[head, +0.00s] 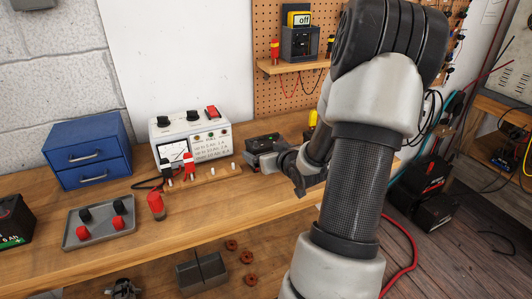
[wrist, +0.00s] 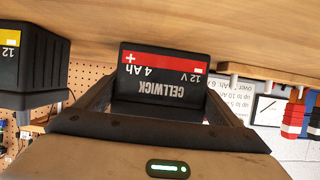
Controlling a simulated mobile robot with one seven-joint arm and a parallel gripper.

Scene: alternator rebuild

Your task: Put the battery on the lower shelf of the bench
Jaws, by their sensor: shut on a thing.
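The battery (wrist: 162,82) is a black block with a red band, marked CELLWICK, 12 V and 4 Ah. In the wrist view it sits between the two fingers of my gripper (wrist: 160,98), which is shut on it. In the head view the battery (head: 262,143) is at the bench top, right of the white charger, with my gripper (head: 285,158) at its right side. I cannot tell whether it touches the wood. The lower shelf (head: 150,284) of the bench shows at the bottom of the head view, partly hidden by the bench top and my arm.
The lower shelf holds a dark grey block (head: 201,272) and several reddish rings (head: 247,257). A yellow-labelled battery (wrist: 32,62) stands beside the held one. The white charger (head: 190,138), blue drawers (head: 88,150) and grey tray (head: 99,222) stand on the bench.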

